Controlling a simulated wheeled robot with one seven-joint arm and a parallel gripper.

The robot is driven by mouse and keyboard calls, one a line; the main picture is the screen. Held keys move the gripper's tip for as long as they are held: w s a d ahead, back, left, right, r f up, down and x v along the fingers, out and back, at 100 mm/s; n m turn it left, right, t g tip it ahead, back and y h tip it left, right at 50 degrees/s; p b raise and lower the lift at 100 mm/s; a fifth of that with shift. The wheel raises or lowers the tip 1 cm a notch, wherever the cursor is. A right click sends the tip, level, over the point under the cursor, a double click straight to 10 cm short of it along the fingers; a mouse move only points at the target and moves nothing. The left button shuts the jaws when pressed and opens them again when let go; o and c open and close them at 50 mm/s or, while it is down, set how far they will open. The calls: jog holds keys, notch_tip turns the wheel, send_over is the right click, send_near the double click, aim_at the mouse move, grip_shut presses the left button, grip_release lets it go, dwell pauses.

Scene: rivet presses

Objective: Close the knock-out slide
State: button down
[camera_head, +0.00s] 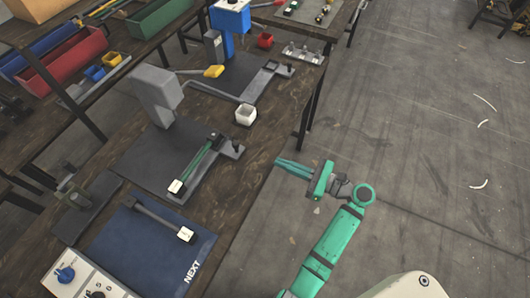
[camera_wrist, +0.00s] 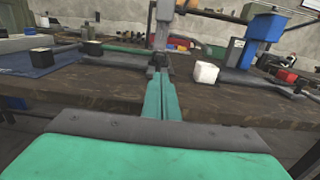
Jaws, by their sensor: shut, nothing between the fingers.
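A grey press (camera_head: 157,92) stands on a dark base plate on the bench.
A blue NEXT mat (camera_head: 150,250) lies nearer. Open floor lies right of the bench.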

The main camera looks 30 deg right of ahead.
jog(key=x, duration=1.3)
